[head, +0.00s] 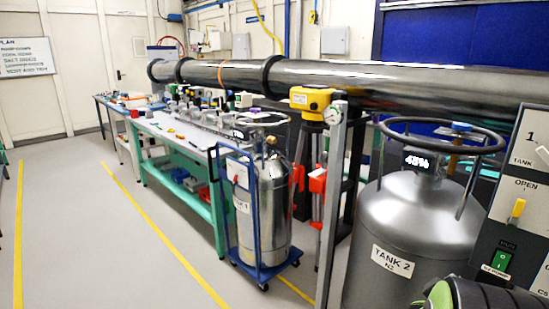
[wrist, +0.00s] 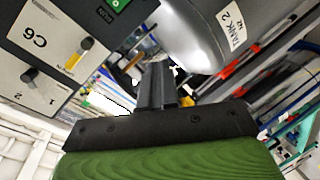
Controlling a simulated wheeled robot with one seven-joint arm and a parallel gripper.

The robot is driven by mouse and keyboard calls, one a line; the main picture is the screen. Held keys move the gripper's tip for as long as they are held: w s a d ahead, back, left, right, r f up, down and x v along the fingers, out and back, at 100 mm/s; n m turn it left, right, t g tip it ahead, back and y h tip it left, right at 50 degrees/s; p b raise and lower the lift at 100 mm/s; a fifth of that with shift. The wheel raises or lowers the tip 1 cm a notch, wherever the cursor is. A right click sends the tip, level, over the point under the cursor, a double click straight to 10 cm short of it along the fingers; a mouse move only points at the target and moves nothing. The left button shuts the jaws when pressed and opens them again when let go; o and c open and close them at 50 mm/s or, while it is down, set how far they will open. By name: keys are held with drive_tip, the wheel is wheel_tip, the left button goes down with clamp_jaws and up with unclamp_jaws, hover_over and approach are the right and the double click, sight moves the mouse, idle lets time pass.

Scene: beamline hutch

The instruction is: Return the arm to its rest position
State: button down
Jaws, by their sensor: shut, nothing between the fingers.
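My gripper (wrist: 157,75) shows in the wrist view, its dark fingers together with nothing between them. The fingers point up the picture from a wide black mount with a green part below it. In the head view a black and green piece of my arm shows at the bottom right corner; the fingertips are not visible there. I cannot tell how far the fingers are from either.
In the head view the control panel (head: 515,190) and TANK 2 (head: 405,240) stand close on the right. TANK 1 (head: 275,205) rests on a blue cart (head: 240,240). A long metal pipe (head: 350,83) runs above the workbench (head: 165,128). The left floor (head: 100,230) is clear.

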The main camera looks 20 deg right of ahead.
drive_tip(key=w+a+m+t+y, duration=0.1)
drive_tip(key=w+a+y, duration=0.15)
drive_tip(key=a, duration=0.35)
drive_tip(key=w+a+m+y, duration=0.1)
drive_tip(key=a+y, duration=0.2)
drive_tip(key=a, duration=0.3)
drive_tip(key=s+a+n+g+y, duration=0.15)
drive_tip(key=s+a+y, duration=0.35)
drive_tip(key=a, duration=0.6)
drive_tip(key=s+a+g+y, duration=0.2)
drive_tip(key=s+a+y, duration=0.1)
drive_tip(key=s+a, duration=0.65)
wheel_tip(320, 180, up, 18)
drive_tip(key=w+a+p, duration=0.1)
drive_tip(key=w+p, duration=0.1)
drive_tip(key=p, duration=1.5)
drive_tip(key=shift+f+h+p, duration=0.15)
drive_tip(key=shift+h+p, duration=0.2)
